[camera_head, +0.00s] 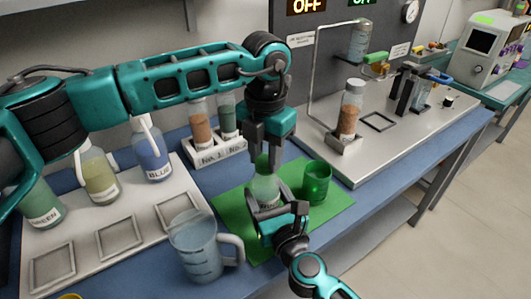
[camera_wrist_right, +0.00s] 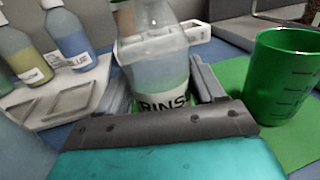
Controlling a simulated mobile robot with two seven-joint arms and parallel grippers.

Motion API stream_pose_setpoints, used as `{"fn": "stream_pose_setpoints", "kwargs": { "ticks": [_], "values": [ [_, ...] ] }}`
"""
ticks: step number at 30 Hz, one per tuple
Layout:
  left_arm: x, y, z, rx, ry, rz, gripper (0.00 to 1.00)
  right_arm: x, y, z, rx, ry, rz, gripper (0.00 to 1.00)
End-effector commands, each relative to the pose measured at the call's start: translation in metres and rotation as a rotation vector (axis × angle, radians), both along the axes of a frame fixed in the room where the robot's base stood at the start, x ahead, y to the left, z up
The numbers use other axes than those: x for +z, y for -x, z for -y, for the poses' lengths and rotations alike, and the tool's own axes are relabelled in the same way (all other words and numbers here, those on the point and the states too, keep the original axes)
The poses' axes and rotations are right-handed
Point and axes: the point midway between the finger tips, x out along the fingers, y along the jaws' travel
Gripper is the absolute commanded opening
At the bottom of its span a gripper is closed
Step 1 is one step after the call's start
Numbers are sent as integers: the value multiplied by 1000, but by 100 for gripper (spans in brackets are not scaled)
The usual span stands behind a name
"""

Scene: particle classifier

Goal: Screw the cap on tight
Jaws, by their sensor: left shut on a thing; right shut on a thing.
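The rinse bottle (camera_head: 265,188) is clear with pale liquid and stands upright on the green mat (camera_head: 232,205). Its "RINS..." label shows in the right wrist view (camera_wrist_right: 163,104). My right gripper (camera_head: 268,205) is shut around the bottle's body from the near side.
A green beaker (camera_head: 317,181) stands close to the right of the bottle. A clear jug (camera_head: 198,247) stands at the near left. A white tray (camera_head: 82,222) with several bottles is at the left. A vial rack (camera_head: 222,151) stands behind, and a metal apparatus plate (camera_head: 372,150) at right.

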Motion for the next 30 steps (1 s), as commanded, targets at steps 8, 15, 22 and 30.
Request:
{"fn": "stream_pose_setpoints", "kwargs": {
  "ticks": [8,15,22,30],
  "values": [
    [0,0,0,1,0,0,53,-1,0,0,0,0,-1,0],
    [0,0,0,1,0,0,64,-1,0,0,0,0,-1,0],
    [7,0,0,1,0,2,64,0,0,0,0,0,-1,0],
    [59,-1,0,1,1,5,64,-1,0,0,0,0,-1,0]
  ]
}}
